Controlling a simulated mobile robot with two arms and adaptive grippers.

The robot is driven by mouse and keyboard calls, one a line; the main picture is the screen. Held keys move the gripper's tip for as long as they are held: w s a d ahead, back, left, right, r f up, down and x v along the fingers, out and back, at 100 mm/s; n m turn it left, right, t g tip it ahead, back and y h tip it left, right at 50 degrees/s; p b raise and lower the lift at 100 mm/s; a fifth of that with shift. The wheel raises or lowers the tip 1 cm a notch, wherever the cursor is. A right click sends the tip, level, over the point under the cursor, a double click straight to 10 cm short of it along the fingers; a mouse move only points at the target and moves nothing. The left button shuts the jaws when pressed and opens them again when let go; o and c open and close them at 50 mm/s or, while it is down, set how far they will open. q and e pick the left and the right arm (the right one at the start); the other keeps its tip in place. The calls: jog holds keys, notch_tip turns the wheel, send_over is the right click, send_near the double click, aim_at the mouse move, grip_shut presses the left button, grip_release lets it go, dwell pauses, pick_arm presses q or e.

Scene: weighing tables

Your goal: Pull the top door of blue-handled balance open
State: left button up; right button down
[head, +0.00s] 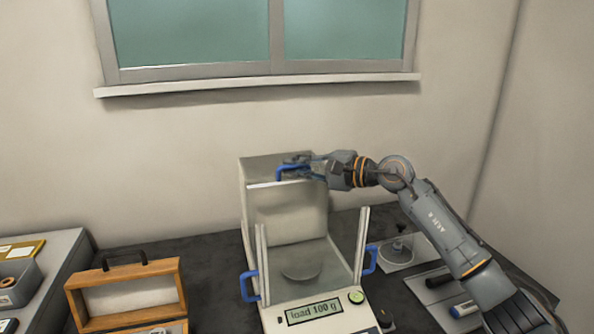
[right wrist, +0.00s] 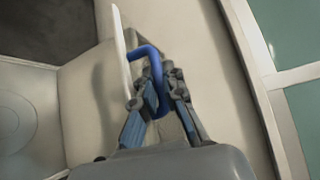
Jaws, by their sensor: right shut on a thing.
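The blue-handled balance (head: 291,240) stands on the dark bench, with its display reading "load 100 g". Its top door (head: 266,185) shows as a thin pale panel edge near the top of the rear housing, and as a white edge in the right wrist view (right wrist: 122,45). The top door's blue handle (head: 281,172) is between the fingers of my right gripper (head: 300,167). In the right wrist view the fingers are shut on this handle (right wrist: 155,62). Blue side handles (head: 249,286) sit low on both sides of the balance. The pan (head: 300,271) looks empty. My left gripper is out of view.
An open wooden case (head: 125,290) with a black handle stands left of the balance. A grey tray (head: 20,285) is at far left. A glass-like item on a pale plate (head: 400,252) and a dark cylinder (head: 437,281) lie at right, under my right arm. The wall and window are behind.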

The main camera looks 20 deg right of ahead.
jog(key=c, duration=1.8)
grip_release()
jog(key=shift+o, duration=0.5)
jog(key=shift+w+f, duration=0.1)
jog(key=shift+s+d, duration=0.2)
jog(key=shift+d, duration=0.05)
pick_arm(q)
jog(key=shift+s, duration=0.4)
pick_arm(e)
jog(key=v, duration=1.1)
jog(key=shift+d, duration=0.15)
jog(key=shift+s, duration=0.1)
